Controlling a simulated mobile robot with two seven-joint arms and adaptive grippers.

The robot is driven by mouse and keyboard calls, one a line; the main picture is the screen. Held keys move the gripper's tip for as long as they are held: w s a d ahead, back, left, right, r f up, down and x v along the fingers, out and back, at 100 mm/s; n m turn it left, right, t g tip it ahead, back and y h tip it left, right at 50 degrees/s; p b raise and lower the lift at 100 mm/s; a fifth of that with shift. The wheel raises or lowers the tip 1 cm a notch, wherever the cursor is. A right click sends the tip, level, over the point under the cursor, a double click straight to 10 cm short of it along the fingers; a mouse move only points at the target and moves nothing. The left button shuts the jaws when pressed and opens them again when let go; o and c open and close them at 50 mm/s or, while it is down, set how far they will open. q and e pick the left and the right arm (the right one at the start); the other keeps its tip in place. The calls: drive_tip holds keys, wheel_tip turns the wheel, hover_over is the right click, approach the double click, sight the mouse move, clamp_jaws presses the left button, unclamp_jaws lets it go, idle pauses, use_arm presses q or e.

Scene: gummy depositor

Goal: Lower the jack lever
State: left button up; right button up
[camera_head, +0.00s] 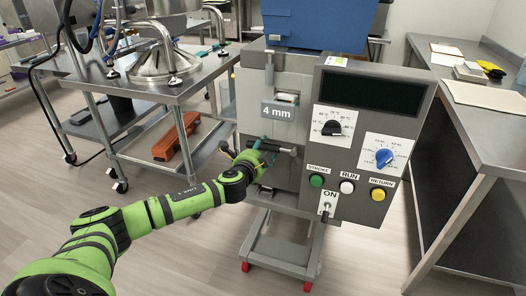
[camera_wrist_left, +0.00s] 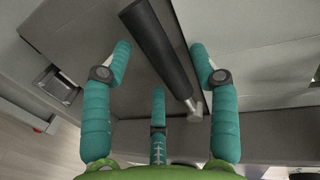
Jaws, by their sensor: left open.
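The jack lever (camera_head: 284,148) shows in the head view as a dark bar on the front of the grey machine, below the "4 mm" label. In the left wrist view the lever (camera_wrist_left: 160,45) has a black grip and a metal end, and it runs between my spread teal fingers. My left gripper (camera_head: 262,153) is open at the lever, with fingers on both sides of it. In the left wrist view the left gripper (camera_wrist_left: 160,62) shows gaps to the lever; contact cannot be told. My right gripper is not in view.
The control panel (camera_head: 361,150) with knobs, coloured buttons and an ON switch is just right of the lever. A steel cart (camera_head: 150,95) stands to the left, with an orange toolbox (camera_head: 176,140) on its lower shelf. A steel bench (camera_head: 480,110) stands at the right.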

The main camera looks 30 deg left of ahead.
use_arm(q)
drive_tip(key=shift+w, duration=0.15)
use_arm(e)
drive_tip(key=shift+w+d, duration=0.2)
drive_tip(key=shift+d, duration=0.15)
use_arm(q)
clamp_jaws()
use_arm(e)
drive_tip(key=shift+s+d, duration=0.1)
use_arm(q)
drive_tip(key=shift+f, duration=0.1)
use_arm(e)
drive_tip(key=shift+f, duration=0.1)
